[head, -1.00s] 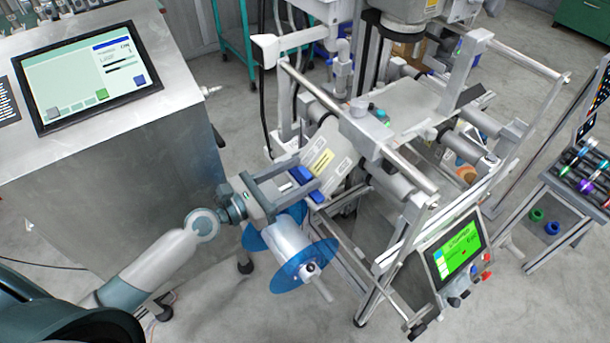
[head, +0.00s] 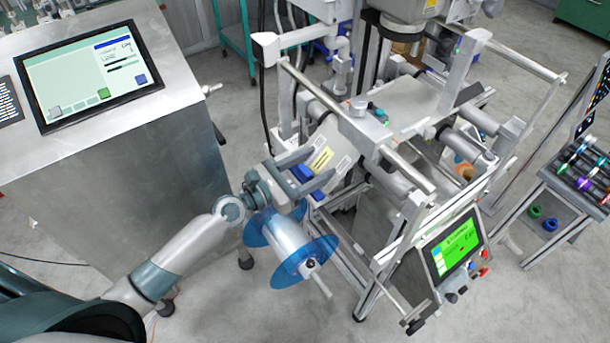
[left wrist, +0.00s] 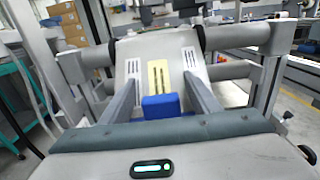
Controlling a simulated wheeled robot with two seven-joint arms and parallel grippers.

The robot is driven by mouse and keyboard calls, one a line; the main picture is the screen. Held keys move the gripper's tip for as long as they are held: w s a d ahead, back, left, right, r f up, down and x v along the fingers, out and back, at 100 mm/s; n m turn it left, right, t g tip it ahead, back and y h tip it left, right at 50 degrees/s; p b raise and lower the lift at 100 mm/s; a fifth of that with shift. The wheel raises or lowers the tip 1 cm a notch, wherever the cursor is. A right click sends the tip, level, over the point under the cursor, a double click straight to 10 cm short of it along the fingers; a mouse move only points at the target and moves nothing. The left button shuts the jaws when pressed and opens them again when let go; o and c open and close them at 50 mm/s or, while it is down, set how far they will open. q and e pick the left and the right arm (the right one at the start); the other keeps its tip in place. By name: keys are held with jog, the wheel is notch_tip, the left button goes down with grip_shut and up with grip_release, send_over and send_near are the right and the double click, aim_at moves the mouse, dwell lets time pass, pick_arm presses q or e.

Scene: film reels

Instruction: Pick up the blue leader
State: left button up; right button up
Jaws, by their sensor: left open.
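The blue leader (head: 303,172) shows as a small blue block at the left end of the machine's pale film path, at the foot of a panel with a yellow label. In the left wrist view the blue leader (left wrist: 161,106) lies between the two fingers, near the palm. My left gripper (head: 320,165) is open, with one finger on each side of the leader. Its fingers (left wrist: 160,80) reach past the block over the pale panel; I cannot tell whether they touch anything. The gripper hides part of the leader in the head view. My right gripper is not in view.
A reel with blue flanges (head: 287,252) is mounted just below my left gripper. Metal rails (head: 400,172) and rollers surround the film path. A green-screened panel (head: 456,243) stands at lower right. A steel cabinet with a screen (head: 92,75) is at left. Open floor lies between.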

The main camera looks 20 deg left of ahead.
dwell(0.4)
pick_arm(q)
jog(key=c, duration=1.3)
jog(key=shift+o, duration=0.2)
jog(key=shift+r, duration=0.1)
